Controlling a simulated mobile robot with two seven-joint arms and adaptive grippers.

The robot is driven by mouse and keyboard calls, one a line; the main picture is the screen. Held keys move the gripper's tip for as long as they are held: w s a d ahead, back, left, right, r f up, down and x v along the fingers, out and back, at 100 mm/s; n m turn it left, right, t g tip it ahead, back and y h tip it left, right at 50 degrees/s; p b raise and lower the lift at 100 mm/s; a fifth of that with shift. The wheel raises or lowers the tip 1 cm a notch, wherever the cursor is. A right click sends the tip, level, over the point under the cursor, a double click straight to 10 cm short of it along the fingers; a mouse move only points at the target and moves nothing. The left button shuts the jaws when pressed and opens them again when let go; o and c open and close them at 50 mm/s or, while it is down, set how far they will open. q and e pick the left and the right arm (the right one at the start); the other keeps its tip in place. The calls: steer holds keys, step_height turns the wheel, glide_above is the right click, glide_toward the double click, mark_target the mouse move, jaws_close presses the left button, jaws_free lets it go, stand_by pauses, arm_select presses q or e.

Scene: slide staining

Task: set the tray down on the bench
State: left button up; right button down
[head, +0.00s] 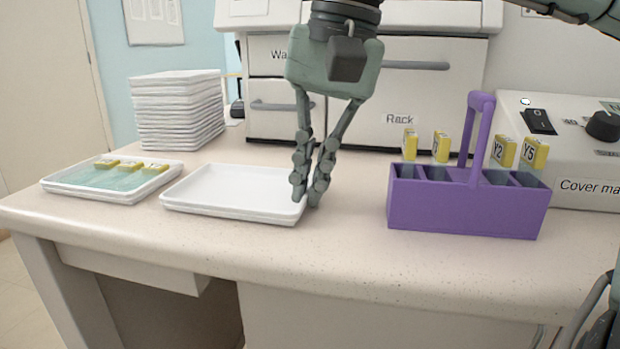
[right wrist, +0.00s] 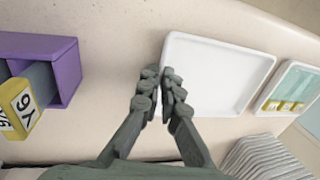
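The empty white tray (head: 235,190) is level at the bench (head: 330,255), between a slide-holding tray and the purple rack. It looks to be resting on the bench top, though a small gap underneath cannot be ruled out. My right gripper (head: 311,192) points down at the tray's right end, its fingers closed on either side of the rim. In the right wrist view the fingertips (right wrist: 163,88) pinch the near wall of the tray (right wrist: 217,75). My left gripper is not in view.
A white tray (head: 60,186) with yellow-labelled slides in greenish liquid sits close on the left. A stack of white trays (head: 178,115) stands behind. The purple rack (head: 460,208) with several yellow-labelled slides stands right. Bare bench lies between gripper and rack.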

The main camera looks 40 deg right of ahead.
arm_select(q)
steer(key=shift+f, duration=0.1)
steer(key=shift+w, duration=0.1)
arm_select(e)
steer(key=c, duration=1.7)
jaws_free()
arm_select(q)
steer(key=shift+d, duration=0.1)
arm_select(e)
steer(key=shift+r, duration=0.25)
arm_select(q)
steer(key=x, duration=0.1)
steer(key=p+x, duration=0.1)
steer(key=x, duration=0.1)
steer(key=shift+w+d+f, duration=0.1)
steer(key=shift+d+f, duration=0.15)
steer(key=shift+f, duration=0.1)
arm_select(e)
steer(key=r, duration=0.3)
steer(key=s+d+r, duration=0.1)
steer(key=r, duration=0.7)
steer(key=shift+s+d+r, duration=0.2)
steer(key=shift+s+d, duration=0.05)
steer(key=shift+s, duration=0.15)
